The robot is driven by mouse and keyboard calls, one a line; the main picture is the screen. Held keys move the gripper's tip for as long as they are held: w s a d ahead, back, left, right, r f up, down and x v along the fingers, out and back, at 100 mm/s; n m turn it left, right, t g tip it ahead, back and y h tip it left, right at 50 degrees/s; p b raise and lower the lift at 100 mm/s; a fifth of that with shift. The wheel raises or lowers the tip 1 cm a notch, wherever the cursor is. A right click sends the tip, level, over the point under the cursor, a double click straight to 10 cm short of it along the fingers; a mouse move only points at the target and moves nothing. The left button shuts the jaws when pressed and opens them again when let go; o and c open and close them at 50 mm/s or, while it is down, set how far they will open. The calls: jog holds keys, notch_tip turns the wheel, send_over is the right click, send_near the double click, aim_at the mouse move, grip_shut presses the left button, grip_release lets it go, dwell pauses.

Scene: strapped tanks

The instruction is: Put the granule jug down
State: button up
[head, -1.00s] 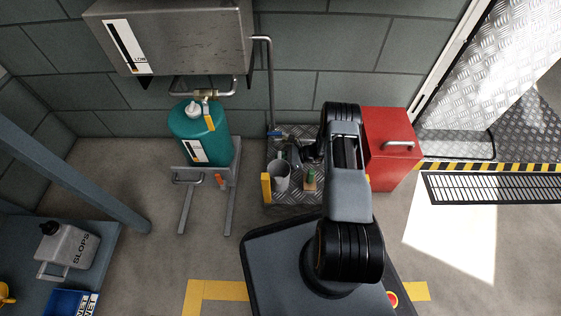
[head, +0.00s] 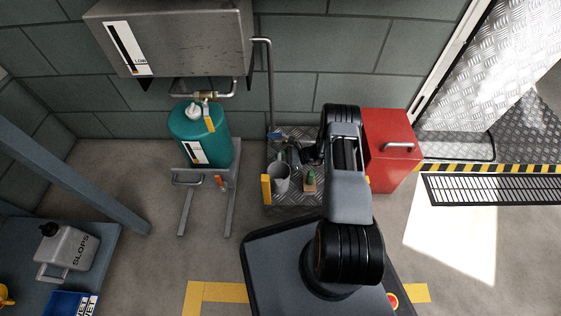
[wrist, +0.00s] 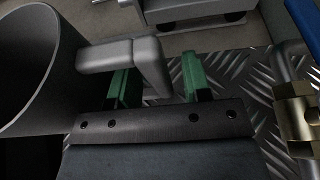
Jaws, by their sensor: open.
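The granule jug (head: 280,179) is a grey, open-topped cylinder standing on the tread-plate platform (head: 290,208), as far as the head view shows. In the wrist view the jug (wrist: 35,65) fills the left side, and its square grey handle (wrist: 120,55) reaches right. My gripper (wrist: 158,85) is open, with one green finger on each side of the handle's upright part. I see a gap between that part and the right finger; contact with the left finger cannot be told. The jug's base is hidden in the wrist view. In the head view my arm partly covers the gripper.
A yellow post (head: 266,188) is at the platform's left edge. A red cabinet (head: 391,150) stands to the right. A brass valve fitting (wrist: 298,120) is close on the gripper's right.

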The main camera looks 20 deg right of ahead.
jog(key=p+v, duration=0.4)
jog(key=v, duration=0.8)
jog(key=s+a+r+n+g+h, duration=0.15)
jog(key=r+n, duration=0.25)
jog(key=r, duration=0.4)
jog(key=a+r+n+g+h, duration=0.2)
jog(key=a+r+n, duration=0.1)
jog(key=r, duration=0.5)
jog(key=s+a+r+n+g+h, duration=0.1)
jog(key=a+r+n+g+h, duration=0.2)
jog(key=r, duration=0.4)
jog(key=s+a+r+n+t+h, duration=0.2)
jog(key=s+r+n+h, duration=0.1)
jog(key=s+r+n, duration=0.2)
jog(key=s+a+r+n+t+h, duration=0.2)
jog(key=s+r+n, duration=0.4)
jog(key=s+r, duration=0.3)
jog(key=shift+s+n+t+h, duration=0.3)
jog(key=shift+s+t+h, duration=0.15)
jog(key=shift+s+h, duration=0.4)
jog(key=shift+w+r, duration=0.15)
jog(key=shift+r, duration=0.05)
